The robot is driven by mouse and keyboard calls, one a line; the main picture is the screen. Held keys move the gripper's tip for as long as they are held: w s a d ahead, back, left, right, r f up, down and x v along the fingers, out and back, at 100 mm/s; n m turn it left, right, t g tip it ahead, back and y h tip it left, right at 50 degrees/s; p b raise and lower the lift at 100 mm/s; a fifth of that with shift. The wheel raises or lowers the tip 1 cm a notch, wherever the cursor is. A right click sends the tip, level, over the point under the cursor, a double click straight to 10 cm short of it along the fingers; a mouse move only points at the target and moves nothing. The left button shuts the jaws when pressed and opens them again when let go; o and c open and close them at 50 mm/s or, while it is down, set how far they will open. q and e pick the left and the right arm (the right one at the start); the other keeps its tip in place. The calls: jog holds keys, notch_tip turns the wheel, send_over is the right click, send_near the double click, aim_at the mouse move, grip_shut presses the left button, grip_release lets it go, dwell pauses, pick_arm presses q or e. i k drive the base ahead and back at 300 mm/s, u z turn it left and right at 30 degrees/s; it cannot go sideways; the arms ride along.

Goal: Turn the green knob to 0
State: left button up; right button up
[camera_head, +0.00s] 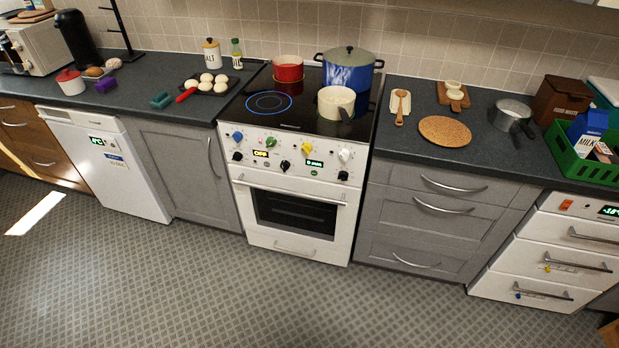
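The white stove (240,195) stands in the middle of the camera_head view. Black knobs sit lower on the panel. One display (261,154) reads OFF, another (314,162) seems to read 0 min. Neither of my grippers is in view.
On the black hob (297,122) are a red pot (288,69), a large blue pot (347,71) and a cream saucepan (337,102). A blue ring (269,103) glows front left. The floor (200,290) before the stove is clear. The oven handle (289,190) juts out below the panel.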

aim_at(271, 142)
jog(key=k, duration=0.6)
jog(key=z, duration=0.35)
jog(key=i, duration=1.7)
jog(key=u, duration=0.6)
